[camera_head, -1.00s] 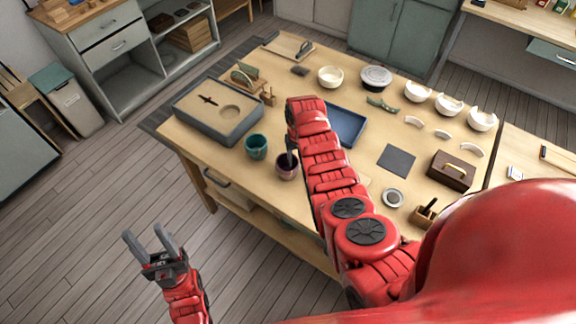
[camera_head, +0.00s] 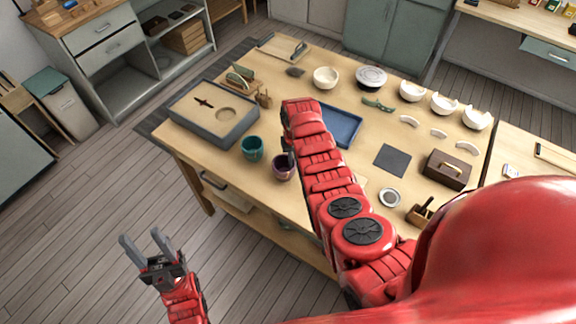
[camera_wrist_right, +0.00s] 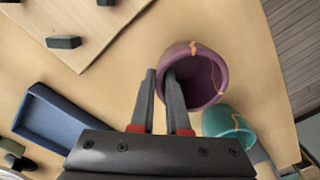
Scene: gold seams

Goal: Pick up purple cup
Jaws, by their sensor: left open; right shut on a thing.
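The purple cup (camera_head: 283,169) stands upright near the front edge of the wooden table, beside a teal cup (camera_head: 252,148). My right gripper (camera_head: 289,153) comes down on it from above. In the right wrist view the purple cup (camera_wrist_right: 205,82) has a gold seam, and my right gripper (camera_wrist_right: 162,85) is shut on its wall, with one finger inside the rim and one outside. The teal cup (camera_wrist_right: 228,124) also shows there, close by but not gripped. My left gripper (camera_head: 147,246) is open and empty, out over the floor left of the table.
A grey sand tray (camera_head: 189,121) stands at the table's left end. A blue tray (camera_head: 343,125) lies behind my right arm. White bowls (camera_head: 326,77), a dark square mat (camera_head: 392,160) and a brown box (camera_head: 446,170) occupy the back and right of the table (camera_head: 255,190).

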